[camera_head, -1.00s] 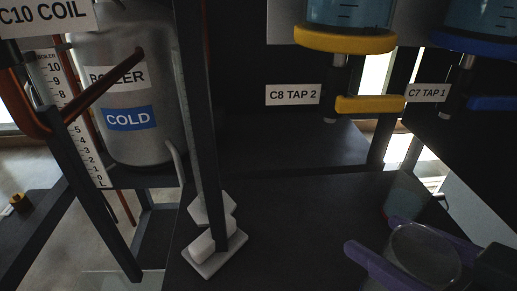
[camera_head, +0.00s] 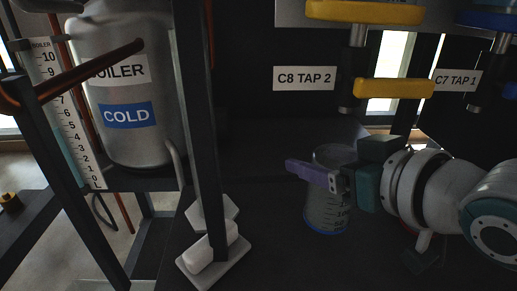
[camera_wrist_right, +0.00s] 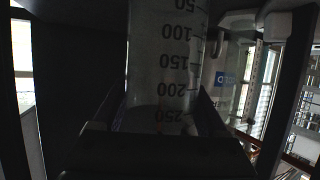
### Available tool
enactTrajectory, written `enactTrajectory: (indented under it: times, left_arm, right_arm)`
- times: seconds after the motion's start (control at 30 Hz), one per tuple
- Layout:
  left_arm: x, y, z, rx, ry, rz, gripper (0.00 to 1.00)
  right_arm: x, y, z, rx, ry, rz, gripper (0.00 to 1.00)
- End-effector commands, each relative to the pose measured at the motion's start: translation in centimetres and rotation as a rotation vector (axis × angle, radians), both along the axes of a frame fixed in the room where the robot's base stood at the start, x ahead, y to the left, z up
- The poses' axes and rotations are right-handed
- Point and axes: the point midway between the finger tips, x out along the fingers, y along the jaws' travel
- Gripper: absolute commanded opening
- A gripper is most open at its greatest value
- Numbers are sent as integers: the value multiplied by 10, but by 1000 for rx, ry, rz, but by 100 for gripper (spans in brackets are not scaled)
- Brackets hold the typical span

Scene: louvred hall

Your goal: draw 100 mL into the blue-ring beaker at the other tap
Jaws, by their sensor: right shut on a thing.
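The clear beaker (camera_head: 327,205) has dark graduation marks and a blue ring at its base. My right gripper (camera_head: 318,174) has purple fingers and is shut around the beaker's upper part, holding it upright. In the right wrist view the beaker (camera_wrist_right: 165,65) fills the middle, with marks from 50 to 250. Whether it holds liquid or touches the dark counter is unclear. Tap 2's spout (camera_head: 347,105), under a yellow lever (camera_head: 394,88), is above and slightly right of the beaker in the picture. Tap 1's blue lever (camera_head: 495,89) is at the right edge. My left gripper is out of view.
A dark upright post (camera_head: 208,130) stands left of the beaker, with a white block on a pale plate (camera_head: 212,262) at its foot. The grey boiler (camera_head: 125,85) and a copper pipe (camera_head: 90,70) are at the left. The dark counter (camera_head: 265,180) between post and beaker is bare.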

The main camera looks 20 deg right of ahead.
Motion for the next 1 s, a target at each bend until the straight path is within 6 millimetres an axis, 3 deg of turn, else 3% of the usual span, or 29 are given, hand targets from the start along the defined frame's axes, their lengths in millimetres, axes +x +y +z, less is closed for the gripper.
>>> enactTrajectory:
  times: [0.13, 0.37, 0.7, 0.73, 0.93, 1.0]
  left_arm:
    - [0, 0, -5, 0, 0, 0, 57]
    - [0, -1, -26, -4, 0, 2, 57]
    - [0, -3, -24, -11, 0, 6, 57]
    - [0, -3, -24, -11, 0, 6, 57]
    - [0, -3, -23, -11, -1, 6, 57]
    - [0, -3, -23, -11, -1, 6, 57]
  right_arm:
    - [6, 1, -5, 0, 1, 0, 21]
    - [6, 1, -37, 0, 2, 0, 21]
    - [5, 1, -38, 0, 0, 0, 21]
    - [5, 1, -38, 0, 0, 0, 77]
    - [5, 1, -37, 0, 0, 0, 99]
    - [5, 1, -37, 0, 0, 0, 100]
